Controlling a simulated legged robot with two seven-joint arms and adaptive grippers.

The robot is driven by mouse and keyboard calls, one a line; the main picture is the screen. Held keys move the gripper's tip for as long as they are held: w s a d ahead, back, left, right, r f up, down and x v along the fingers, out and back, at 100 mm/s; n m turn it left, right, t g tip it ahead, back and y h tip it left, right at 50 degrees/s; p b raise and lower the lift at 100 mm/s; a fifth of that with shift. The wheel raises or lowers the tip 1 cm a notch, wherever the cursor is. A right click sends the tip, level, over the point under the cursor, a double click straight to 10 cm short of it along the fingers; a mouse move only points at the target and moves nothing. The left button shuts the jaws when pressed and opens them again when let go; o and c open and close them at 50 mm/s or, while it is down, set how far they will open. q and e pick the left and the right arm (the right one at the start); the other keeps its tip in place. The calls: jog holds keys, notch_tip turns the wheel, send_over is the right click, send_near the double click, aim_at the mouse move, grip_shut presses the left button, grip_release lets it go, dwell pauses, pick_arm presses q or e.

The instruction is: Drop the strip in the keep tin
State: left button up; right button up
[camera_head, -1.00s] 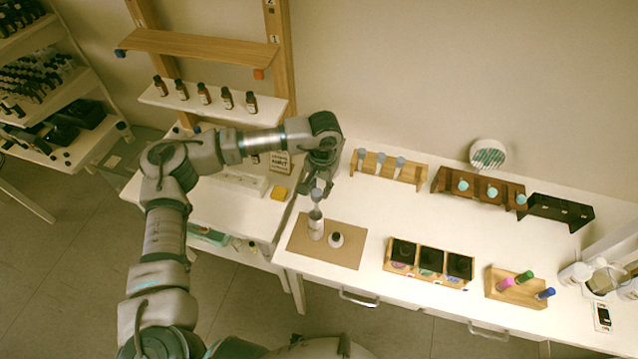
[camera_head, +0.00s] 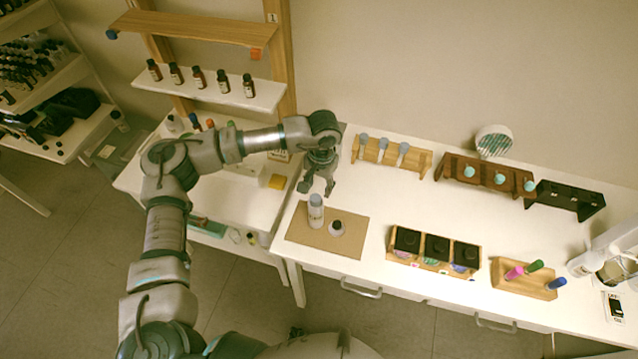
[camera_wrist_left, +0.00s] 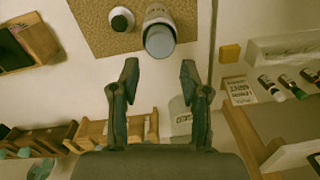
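My left gripper (camera_head: 318,187) is open and empty above the back of a brown mat (camera_head: 300,238). The wrist view shows its two fingers (camera_wrist_left: 159,76) spread with nothing between them. A pale bottle with a grey top (camera_head: 316,212) stands upright on the mat, just in front of the fingers; it also shows in the wrist view (camera_wrist_left: 159,38). A small white bottle with a black cap (camera_head: 336,228) stands beside it. Three black square containers (camera_head: 437,249) sit in a wooden holder; I cannot tell which is the keep tin. I cannot make out a strip. My right gripper is not in view.
A light wooden rack with grey-topped pieces (camera_head: 391,159), a darker rack with teal-topped pieces (camera_head: 487,181) and a black rack (camera_head: 563,200) stand along the back. A wooden block with colored pens (camera_head: 524,283) is at right. The middle of the table is clear.

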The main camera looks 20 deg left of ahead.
pick_arm(q)
jog(key=shift+o, duration=0.2)
notch_tip(320, 180, up, 12)
jog(key=shift+w+d, duration=0.15)
jog(key=shift+d, duration=0.1)
jog(key=shift+f, duration=0.2)
dwell(0.7)
